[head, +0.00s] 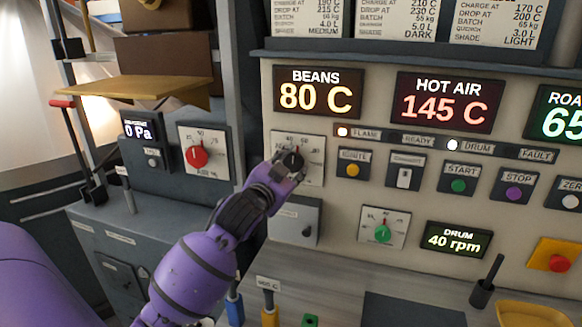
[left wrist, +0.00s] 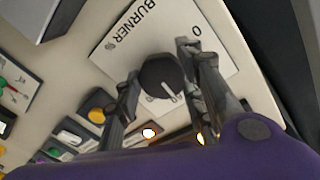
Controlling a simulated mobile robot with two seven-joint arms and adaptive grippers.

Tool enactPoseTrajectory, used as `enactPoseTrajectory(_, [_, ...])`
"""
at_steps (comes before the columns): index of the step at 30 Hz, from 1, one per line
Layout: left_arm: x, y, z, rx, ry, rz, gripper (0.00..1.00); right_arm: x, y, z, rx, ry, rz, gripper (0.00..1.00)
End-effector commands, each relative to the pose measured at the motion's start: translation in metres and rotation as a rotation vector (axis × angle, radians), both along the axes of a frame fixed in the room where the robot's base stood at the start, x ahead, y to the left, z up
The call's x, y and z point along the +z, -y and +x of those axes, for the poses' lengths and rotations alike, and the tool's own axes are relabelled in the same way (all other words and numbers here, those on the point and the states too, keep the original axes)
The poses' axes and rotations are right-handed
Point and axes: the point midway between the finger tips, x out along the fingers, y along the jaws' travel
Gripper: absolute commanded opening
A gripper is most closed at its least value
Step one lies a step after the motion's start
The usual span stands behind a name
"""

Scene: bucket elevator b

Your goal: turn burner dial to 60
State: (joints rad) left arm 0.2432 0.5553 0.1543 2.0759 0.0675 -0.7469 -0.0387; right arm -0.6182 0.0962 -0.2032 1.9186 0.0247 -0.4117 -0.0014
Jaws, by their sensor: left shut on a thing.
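The burner dial is a black round knob (head: 293,159) on a square white scale plate (head: 314,165) below the BEANS display. My left gripper (head: 290,167) reaches it from below and is shut on it. In the left wrist view the knob (left wrist: 160,76) sits between the two fingers of the left gripper (left wrist: 163,75), on the plate (left wrist: 186,25) marked BURNER. A white pointer line shows on the knob's face. The gripper partly covers the scale in the head view, so I cannot read the setting. My right gripper is not in view.
The panel shows BEANS 80 C (head: 318,92) and HOT AIR 145 C (head: 445,102). An IGNITE button (head: 353,169) is right of the dial. A green dial (head: 382,232) lies below right, a red dial (head: 197,156) to the left. A grey box (head: 296,220) is below.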

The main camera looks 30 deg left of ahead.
Motion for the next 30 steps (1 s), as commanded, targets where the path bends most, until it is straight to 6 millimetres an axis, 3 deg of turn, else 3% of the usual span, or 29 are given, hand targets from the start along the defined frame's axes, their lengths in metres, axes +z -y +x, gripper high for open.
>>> enactPoseTrajectory(12, [-0.0059, 0.0009, -0.0002, -0.004, -0.069, 0.239, 0.11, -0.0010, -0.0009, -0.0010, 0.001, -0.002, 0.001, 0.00])
enactPoseTrajectory(30, [-0.0079, 0.0011, -0.0002, -0.004, -0.085, 0.294, 0.11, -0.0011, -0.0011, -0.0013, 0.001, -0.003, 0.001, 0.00])
